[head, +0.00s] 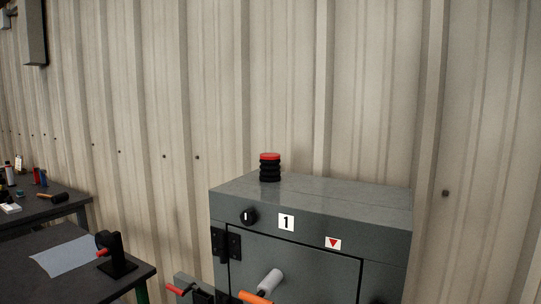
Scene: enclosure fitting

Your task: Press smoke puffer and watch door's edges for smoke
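The smoke puffer appears to be the black ribbed bellows with a red top (270,167). It stands upright on the top of the grey enclosure (330,197), towards the left. The enclosure's door (315,265) is on the front face, with dark lines along its top and side edges and a black hinge (234,246) at upper left. The door looks shut; its lower part is cut off by the frame. I see no smoke at the visible edges. Neither of my grippers shows in the head view.
A black knob (248,216), a "1" label (286,222) and a red triangle label (333,243) are on the enclosure front. A pale handle (270,281) sticks out below. At left, dark tables hold a blue-grey sheet (68,257), a black stand (115,257) and a mallet (50,197).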

